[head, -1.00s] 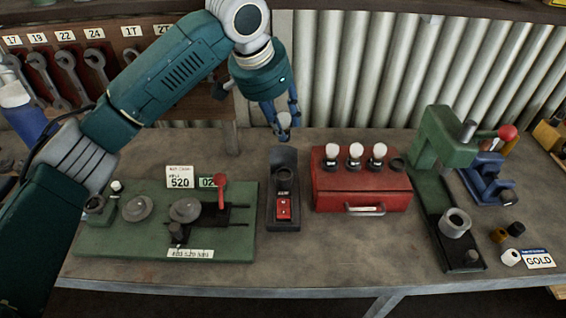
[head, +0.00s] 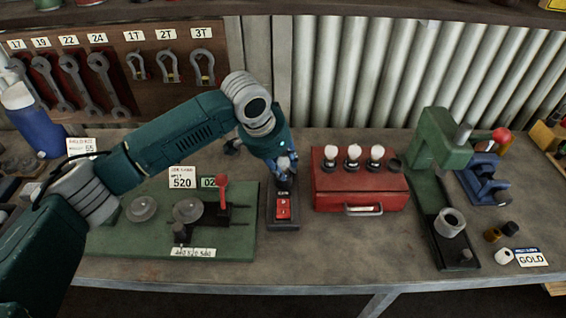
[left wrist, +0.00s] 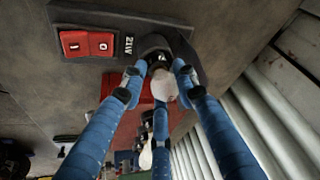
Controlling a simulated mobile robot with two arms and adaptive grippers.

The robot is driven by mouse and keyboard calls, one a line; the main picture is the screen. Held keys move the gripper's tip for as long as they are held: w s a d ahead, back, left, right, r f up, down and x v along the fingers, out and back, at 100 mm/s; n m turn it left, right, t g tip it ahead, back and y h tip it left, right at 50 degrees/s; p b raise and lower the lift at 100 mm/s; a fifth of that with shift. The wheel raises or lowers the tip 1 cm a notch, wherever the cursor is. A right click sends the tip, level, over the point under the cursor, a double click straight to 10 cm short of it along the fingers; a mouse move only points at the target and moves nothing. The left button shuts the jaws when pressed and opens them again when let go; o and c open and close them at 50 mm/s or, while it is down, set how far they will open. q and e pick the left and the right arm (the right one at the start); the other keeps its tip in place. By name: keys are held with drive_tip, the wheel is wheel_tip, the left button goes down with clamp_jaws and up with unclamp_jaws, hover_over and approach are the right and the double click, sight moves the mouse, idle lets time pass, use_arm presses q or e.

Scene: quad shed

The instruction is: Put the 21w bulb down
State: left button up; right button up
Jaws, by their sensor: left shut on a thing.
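My left gripper (head: 285,172) is at the back end of a black tester with a red rocker switch (head: 283,208). In the left wrist view its blue fingers (left wrist: 160,80) are closed around a white bulb (left wrist: 164,86). The bulb is over or at the dark round socket (left wrist: 154,46) of the tester, which carries a 21W label (left wrist: 128,44). I cannot tell whether the bulb is seated in it. In the head view the fingers mostly hide bulb and socket. My right gripper is not in view.
A red case (head: 360,190) right of the tester holds three white bulbs, with an empty dark holder (head: 396,165) at its right end. A green bench device (head: 150,235) stands to the left. A green press (head: 440,150) stands farther right. Bench in front of the case is clear.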

use_arm(q)
drive_tip(key=shift+f, duration=0.1)
drive_tip(key=o, duration=1.1)
drive_tip(key=shift+o, duration=0.2)
drive_tip(key=shift+r, duration=0.35)
drive_tip(key=b+v, duration=0.2)
drive_tip(key=v, duration=0.9)
drive_tip(key=shift+a+r, duration=0.2)
drive_tip(key=shift+r, duration=0.05)
drive_tip(key=shift+s, duration=0.1)
